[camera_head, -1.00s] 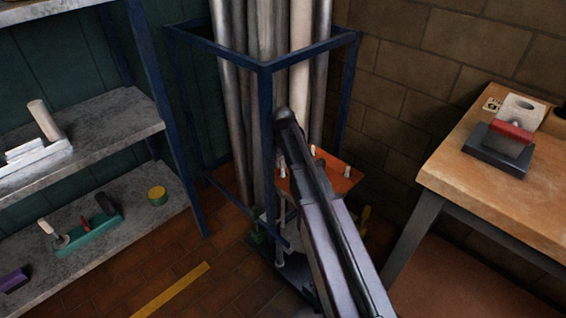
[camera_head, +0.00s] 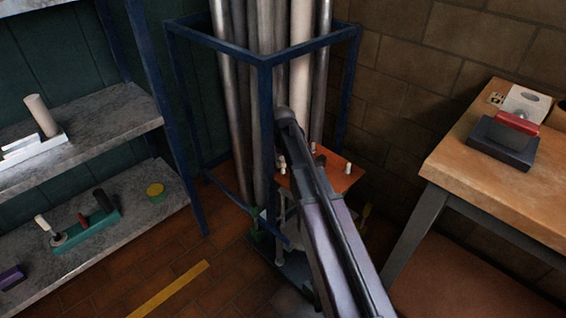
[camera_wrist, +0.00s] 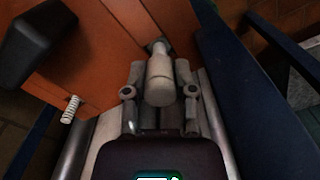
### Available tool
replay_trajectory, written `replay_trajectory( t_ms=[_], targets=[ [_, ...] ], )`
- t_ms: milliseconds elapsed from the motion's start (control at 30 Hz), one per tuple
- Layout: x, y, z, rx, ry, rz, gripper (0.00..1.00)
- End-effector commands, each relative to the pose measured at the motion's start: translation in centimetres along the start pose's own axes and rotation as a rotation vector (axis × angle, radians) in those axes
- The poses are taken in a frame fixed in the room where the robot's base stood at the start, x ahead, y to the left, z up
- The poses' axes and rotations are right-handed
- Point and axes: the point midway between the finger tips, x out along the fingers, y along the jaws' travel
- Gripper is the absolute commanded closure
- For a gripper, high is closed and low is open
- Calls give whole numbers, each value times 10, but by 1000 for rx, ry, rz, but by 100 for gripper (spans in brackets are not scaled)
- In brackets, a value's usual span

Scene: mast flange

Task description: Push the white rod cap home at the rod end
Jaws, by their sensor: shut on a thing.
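In the wrist view my gripper (camera_wrist: 160,92) has its two fingers on either side of a white cylindrical cap (camera_wrist: 160,80) and is shut on it. The far end of the cap meets a short grey metal rod end (camera_wrist: 158,47) beside the orange plate. I cannot tell how far the cap sits on the rod. In the head view the orange plate (camera_head: 335,178) lies behind my arm with small white pegs on it, one near its right edge (camera_head: 348,168). My gripper and the held cap are hidden there by my arm.
A blue frame (camera_head: 265,105) holds tall grey pipes (camera_head: 245,120) close to my arm. A wooden table (camera_head: 480,185) is at right, grey shelves (camera_head: 130,222) at left.

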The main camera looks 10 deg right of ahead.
Motion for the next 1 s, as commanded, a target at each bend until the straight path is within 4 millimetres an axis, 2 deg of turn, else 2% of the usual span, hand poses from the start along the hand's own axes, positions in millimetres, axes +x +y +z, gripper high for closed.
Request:
replay_trajectory(
  t_ms=[667,700,833,1000],
  targets=[
    [13,0,0,0,0,0,97],
    [13,0,0,0,0,0,62],
    [12,0,0,0,0,0,25],
    [12,0,0,0,0,0,25]
  ],
)
